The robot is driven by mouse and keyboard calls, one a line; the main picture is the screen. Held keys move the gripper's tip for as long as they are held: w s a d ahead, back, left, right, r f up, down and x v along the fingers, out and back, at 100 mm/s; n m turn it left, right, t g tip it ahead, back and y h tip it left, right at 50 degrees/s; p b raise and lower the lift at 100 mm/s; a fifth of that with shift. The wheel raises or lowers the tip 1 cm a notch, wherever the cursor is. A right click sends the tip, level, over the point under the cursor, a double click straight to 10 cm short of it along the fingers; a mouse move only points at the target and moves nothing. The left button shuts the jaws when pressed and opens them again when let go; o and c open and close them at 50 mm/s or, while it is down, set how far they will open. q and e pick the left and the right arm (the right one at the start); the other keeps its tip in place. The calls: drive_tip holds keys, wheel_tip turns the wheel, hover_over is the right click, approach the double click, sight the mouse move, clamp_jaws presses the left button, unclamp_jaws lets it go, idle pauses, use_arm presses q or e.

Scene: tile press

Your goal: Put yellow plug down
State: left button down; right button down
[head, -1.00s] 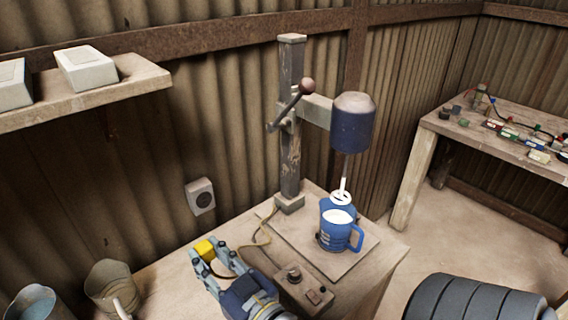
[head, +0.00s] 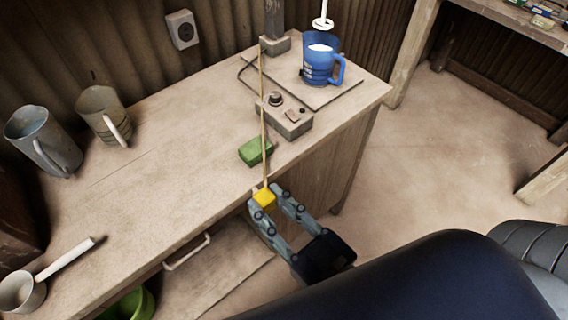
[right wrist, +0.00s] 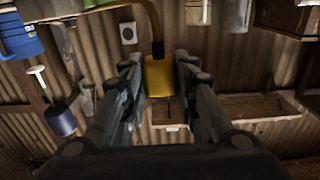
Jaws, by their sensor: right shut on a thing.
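The yellow plug (head: 264,197) is held between the fingers of my right gripper (head: 268,198), at the front edge of the workbench. It looks held off the bench top, though its height is hard to judge. A tan cord (head: 263,120) runs straight from the plug back toward the mixer stand. In the right wrist view the plug (right wrist: 158,77) sits between the two fingers (right wrist: 158,70), with the cord arching away from it. The wall socket (head: 182,29) is empty, on the corrugated wall behind the bench. My left gripper is not in view.
A green block (head: 256,151) and a control box (head: 284,117) lie just beyond the plug. A blue mug (head: 320,60) stands on the base plate. The bench's middle (head: 165,165) is clear.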

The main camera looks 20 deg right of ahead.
drive_tip(key=w+d, duration=0.1)
drive_tip(key=w, duration=0.3)
drive_tip(key=w+d+f, duration=0.1)
drive_tip(key=w+d, duration=0.1)
drive_tip(key=w, duration=0.3)
drive_tip(key=w+d, duration=0.2)
drive_tip(key=w, duration=0.3)
drive_tip(key=shift+w+f, duration=0.15)
drive_tip(key=shift+f, duration=1.8)
drive_tip(key=shift+f, duration=0.15)
drive_tip(key=shift+f, duration=0.25)
drive_tip(key=c, duration=1.2)
unclamp_jaws()
drive_tip(key=shift+c, duration=0.2)
